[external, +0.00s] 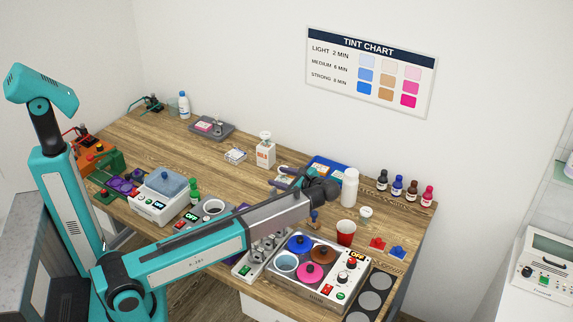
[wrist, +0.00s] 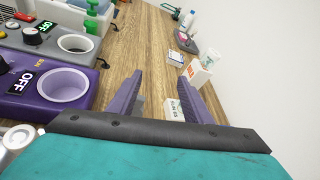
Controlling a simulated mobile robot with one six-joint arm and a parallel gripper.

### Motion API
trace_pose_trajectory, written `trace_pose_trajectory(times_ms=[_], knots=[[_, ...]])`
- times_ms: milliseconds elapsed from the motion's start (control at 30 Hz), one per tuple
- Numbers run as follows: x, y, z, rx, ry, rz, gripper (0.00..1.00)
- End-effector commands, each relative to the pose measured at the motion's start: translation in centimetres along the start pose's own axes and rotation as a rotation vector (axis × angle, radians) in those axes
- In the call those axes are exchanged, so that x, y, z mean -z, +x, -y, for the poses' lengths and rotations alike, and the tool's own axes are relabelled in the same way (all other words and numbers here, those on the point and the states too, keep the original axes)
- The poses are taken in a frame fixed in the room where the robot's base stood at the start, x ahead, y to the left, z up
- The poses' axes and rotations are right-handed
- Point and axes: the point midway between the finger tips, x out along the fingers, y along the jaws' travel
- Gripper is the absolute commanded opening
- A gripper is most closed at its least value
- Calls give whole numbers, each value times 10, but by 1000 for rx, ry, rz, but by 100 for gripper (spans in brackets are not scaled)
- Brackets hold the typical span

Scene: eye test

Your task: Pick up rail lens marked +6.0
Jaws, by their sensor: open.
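I cannot make out a rail lens marked +6.0 in either view; no such marking is legible. My gripper (external: 275,177) reaches left over the back half of the wooden bench in the external view. In the wrist view, its two purple fingers (wrist: 160,80) stand apart with wood showing between them, and it is open and empty.
A white box (external: 265,154) and a small flat white item (external: 235,155) stand behind my gripper. A blue tray (external: 345,164) and a white bottle (external: 350,188) are close at the right. A purple unit (wrist: 50,92) sits left in the wrist view. Bare wood (external: 200,155) lies left of the box.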

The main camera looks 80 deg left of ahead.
Motion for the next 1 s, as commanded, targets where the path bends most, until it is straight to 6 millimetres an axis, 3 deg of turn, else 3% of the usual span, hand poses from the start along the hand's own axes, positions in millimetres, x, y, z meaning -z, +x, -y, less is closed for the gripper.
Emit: trace_pose_trajectory(times_ms=[100,300,767,1000], knots=[[1,-30,-7,-1,141,65,45],[1,-55,-17,-14,269,127,45],[2,-57,-19,-17,285,134,45],[16,-52,-23,-17,287,135,45]])
